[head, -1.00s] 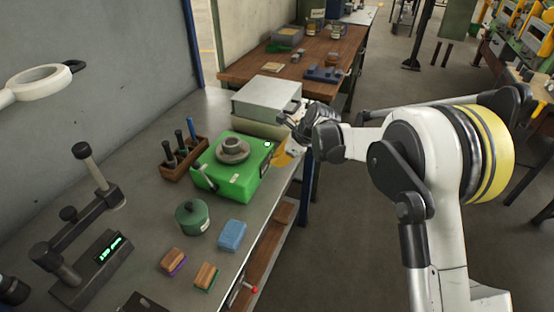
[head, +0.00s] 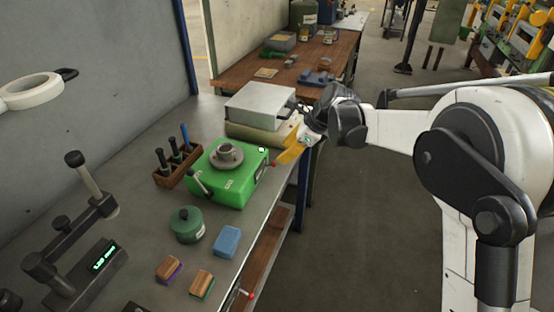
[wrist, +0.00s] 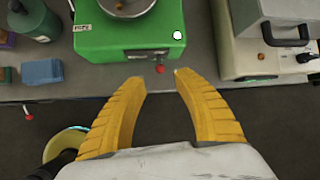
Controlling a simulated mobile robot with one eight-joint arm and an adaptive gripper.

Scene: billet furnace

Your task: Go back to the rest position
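My gripper (head: 288,154) is at the front edge of the grey workbench (head: 130,165), just right of a green machine (head: 222,190) with a round metal piece on top. In the wrist view, my two yellow ribbed fingers (wrist: 159,78) stand apart with nothing between them. The green machine (wrist: 110,40) is ahead of them, and its red knob shows just beyond the gap. My white and black arm reaches in from the right in the head view.
A grey lidded box machine (head: 262,104) stands behind the green one. A tool rack (head: 177,166), green jar (head: 187,226), blue block (head: 227,242) and two brushes lie nearby. A wooden table (head: 240,70) is behind. The floor (head: 370,240) right of the bench is clear.

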